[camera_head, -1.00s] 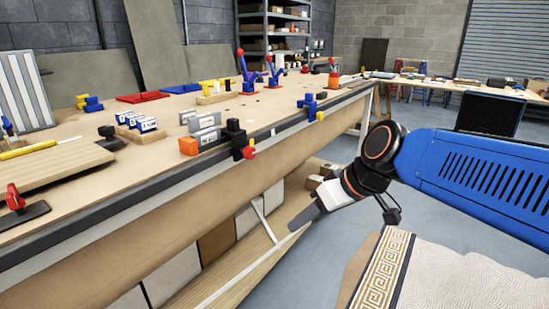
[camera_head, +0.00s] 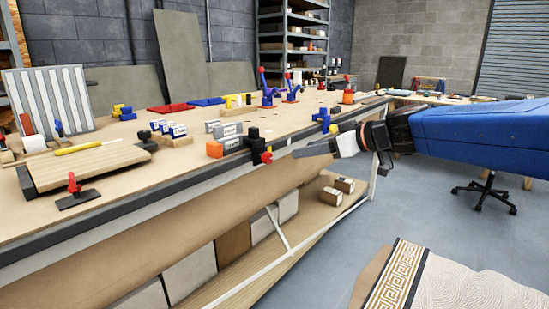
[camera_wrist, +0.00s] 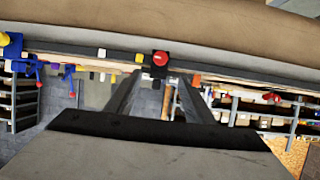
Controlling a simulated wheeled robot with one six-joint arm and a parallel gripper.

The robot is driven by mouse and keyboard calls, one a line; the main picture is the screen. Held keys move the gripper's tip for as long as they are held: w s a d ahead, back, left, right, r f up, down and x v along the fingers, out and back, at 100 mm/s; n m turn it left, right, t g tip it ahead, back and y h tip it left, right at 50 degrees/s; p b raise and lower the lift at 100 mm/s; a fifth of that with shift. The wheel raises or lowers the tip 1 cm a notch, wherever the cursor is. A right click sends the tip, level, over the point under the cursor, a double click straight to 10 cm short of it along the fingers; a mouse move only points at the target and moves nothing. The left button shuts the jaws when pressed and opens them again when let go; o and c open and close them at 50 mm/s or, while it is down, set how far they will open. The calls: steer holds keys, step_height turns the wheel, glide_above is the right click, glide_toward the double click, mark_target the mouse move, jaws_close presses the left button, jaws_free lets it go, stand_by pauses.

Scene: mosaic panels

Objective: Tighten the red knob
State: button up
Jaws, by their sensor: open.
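The red knob (camera_head: 266,157) is on the front of a black clamp (camera_head: 254,141) fixed at the bench's front edge. In the wrist view, which looks upside down, the red knob (camera_wrist: 160,58) sits just beyond the fingertips, roughly centred between them. My gripper (camera_head: 298,154) is right of the knob at about its height, apart from it and empty. In the wrist view my gripper (camera_wrist: 158,82) shows two grey fingers spread apart, with a gap between them.
The bench (camera_head: 110,210) runs along the left. A blue clamp with a yellow knob (camera_head: 333,128) is on the same edge, near my arm. A red-handled toggle clamp (camera_head: 73,185) is at the left. Floor right of the bench is open.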

mark_target(270, 156)
steer(key=x, duration=1.4)
steer(key=shift+w+a+f, duration=0.1)
steer(key=shift+f, duration=0.05)
steer(key=c, duration=1)
